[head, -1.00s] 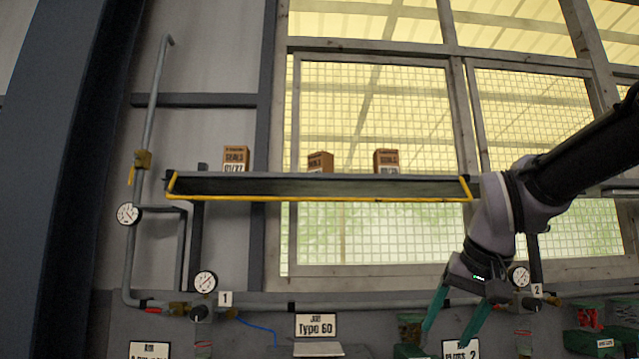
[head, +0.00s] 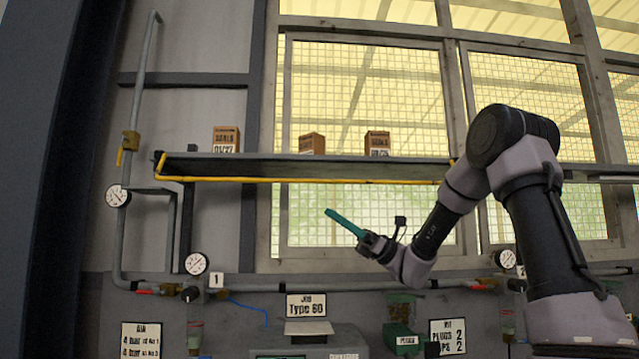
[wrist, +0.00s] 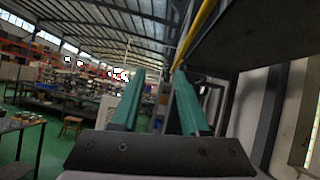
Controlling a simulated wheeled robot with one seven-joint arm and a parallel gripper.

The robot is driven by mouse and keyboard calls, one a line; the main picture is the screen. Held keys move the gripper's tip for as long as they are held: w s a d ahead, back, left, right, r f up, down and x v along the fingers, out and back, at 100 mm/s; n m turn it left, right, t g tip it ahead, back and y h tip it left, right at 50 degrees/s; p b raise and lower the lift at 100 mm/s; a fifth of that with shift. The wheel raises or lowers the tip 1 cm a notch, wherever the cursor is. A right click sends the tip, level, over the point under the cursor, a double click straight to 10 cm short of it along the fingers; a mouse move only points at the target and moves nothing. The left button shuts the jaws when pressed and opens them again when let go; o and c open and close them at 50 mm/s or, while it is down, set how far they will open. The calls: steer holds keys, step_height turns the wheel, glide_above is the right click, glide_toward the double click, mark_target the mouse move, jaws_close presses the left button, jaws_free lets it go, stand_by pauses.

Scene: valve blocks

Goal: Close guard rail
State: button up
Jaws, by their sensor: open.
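The guard rail (head: 300,180) is a yellow bar with a short bent arm at each end. It runs along the front of the long shelf (head: 330,168), with its bar low, at about the shelf's lower edge. My gripper (head: 330,212) is below the middle of the rail in the head view, its teal fingers pointing up and left. The fingers overlap there, but in the wrist view my gripper (wrist: 157,76) shows two spread fingers with nothing between them. The rail (wrist: 197,32) passes above the right fingertip; I cannot tell whether they touch.
Several small brown boxes, one of them at the left (head: 226,139), stand on the shelf. A gridded window (head: 365,100) is behind it. Pipes with gauges (head: 117,196) stand at the left. A grey box (head: 320,338) and green bins (head: 402,338) are below.

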mark_target(319, 182)
steer(key=w+d+r+m+t+y, duration=0.2)
steer(key=w+d+y, duration=0.1)
steer(key=w, duration=0.1)
steer(key=x, duration=1)
steer(key=shift+s, duration=0.2)
jaws_close()
stand_by(0.9)
